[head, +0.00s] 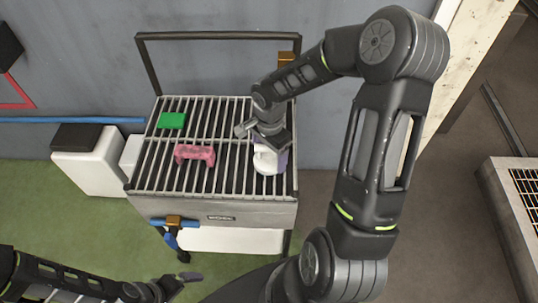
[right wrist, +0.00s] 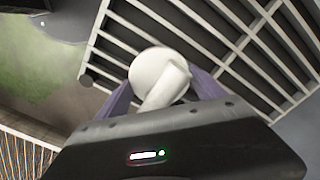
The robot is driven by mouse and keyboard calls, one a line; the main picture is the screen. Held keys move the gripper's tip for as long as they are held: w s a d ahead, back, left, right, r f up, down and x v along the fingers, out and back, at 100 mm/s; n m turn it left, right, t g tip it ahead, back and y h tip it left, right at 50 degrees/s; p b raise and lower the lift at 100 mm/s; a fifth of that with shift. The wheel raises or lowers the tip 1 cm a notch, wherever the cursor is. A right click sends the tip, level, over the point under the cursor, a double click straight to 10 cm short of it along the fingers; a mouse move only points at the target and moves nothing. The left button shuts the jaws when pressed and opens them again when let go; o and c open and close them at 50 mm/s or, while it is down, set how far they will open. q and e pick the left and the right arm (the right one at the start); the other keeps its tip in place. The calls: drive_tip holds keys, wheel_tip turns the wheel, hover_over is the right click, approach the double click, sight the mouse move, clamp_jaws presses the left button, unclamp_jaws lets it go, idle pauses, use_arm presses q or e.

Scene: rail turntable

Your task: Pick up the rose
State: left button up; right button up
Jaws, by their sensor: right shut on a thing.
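A white rose (head: 266,161), with a round head and a short neck, is at the right side of the slatted rack (head: 226,183). My right gripper (head: 268,146) reaches it from above and is shut on it. In the right wrist view the rose (right wrist: 160,78) sits between the two purple fingers of my right gripper (right wrist: 162,92). I cannot tell whether the rose touches the slats. My left gripper (head: 183,280) is low at the bottom of the head view, away from the rack; its jaws are too unclear to read.
On the rack lie a pink bracket-shaped piece (head: 194,155), left of the rose, and a green block (head: 172,120) at the back left. A raised bar frame (head: 215,36) stands behind. A white box (head: 88,170) is at the left, a grated unit (head: 505,205) at the right.

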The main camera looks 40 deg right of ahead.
drive_tip(key=c, duration=0.6)
wheel_tip(320, 180, up, 10)
drive_tip(key=shift+r, duration=0.1)
idle(0.3)
drive_tip(key=shift+w, duration=0.1)
idle(0.4)
drive_tip(key=w+a+r+n, duration=0.1)
drive_tip(key=w+a+n, duration=0.9)
drive_tip(key=n, duration=0.6)
drive_tip(key=shift+a, duration=1.25)
